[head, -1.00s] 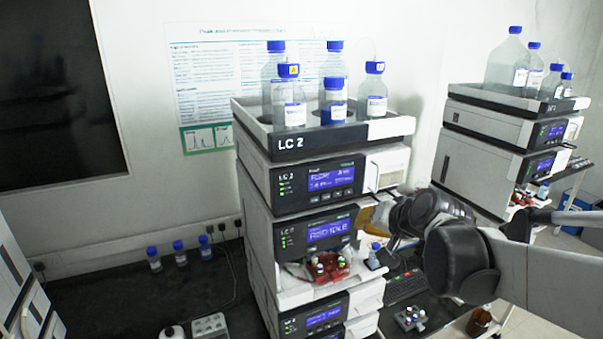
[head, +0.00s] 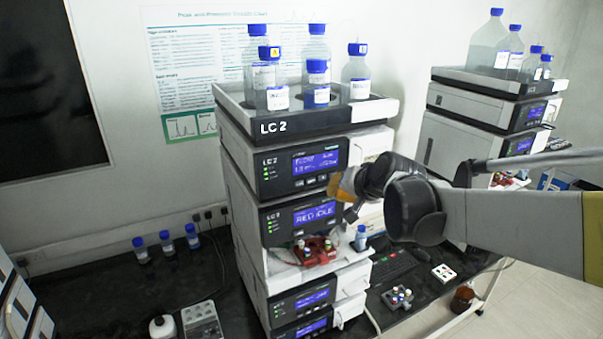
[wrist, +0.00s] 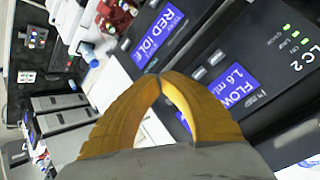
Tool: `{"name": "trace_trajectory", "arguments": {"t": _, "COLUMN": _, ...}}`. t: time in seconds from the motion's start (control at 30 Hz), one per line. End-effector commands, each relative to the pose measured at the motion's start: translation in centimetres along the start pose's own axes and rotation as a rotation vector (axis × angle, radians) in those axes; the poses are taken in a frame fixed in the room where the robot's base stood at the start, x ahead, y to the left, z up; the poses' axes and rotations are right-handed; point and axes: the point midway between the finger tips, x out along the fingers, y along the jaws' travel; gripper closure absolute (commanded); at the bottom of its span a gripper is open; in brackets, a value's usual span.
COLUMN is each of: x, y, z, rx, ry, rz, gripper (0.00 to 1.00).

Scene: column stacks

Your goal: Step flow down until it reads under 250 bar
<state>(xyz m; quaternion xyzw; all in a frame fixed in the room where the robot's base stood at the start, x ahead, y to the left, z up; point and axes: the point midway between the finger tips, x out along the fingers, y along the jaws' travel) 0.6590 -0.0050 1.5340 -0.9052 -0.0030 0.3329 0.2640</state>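The LC 2 stack's upper module has a blue display (head: 316,161) headed FLOW, with small buttons beneath. The wrist view shows this display (wrist: 228,85) sideways, reading about 1.6 ml; a finger hides part of it, and I can read no bar value. The module below has a display (head: 314,213) reading RED IDLE, also in the wrist view (wrist: 160,32). My gripper (head: 336,188) has yellow fingers, near the right part of the two module fronts. In the wrist view its fingertips (wrist: 158,77) meet with nothing between them. I cannot tell whether they touch a panel.
Blue-capped bottles (head: 317,75) stand in the tray (head: 290,128) on the stack. A red vial rack (head: 316,254) sits in an opening lower down. A second stack (head: 470,130) stands at right. Small bottles (head: 166,242) stand on the dark bench.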

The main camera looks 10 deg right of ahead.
Motion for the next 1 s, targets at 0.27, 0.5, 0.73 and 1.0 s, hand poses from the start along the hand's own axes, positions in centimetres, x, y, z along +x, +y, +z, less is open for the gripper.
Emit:
{"name": "trace_trajectory", "arguments": {"t": 0.27, "x": 2.1, "y": -1.1, "z": -1.1, "rx": -0.001, "ry": -0.001, "rz": 0.0, "gripper": 1.0}}
{"name": "trace_trajectory", "arguments": {"t": 0.5, "x": 2.4, "y": -1.3, "z": -1.3, "rx": -0.001, "ry": -0.001, "rz": 0.0, "gripper": 1.0}}
{"name": "trace_trajectory", "arguments": {"t": 0.73, "x": 2.4, "y": -1.3, "z": -1.3, "rx": -0.001, "ry": 0.0, "rz": 0.0, "gripper": 1.0}}
{"name": "trace_trajectory", "arguments": {"t": 1.0, "x": 2.4, "y": -1.3, "z": -1.3, "rx": -0.001, "ry": 0.0, "rz": 0.0, "gripper": 1.0}}
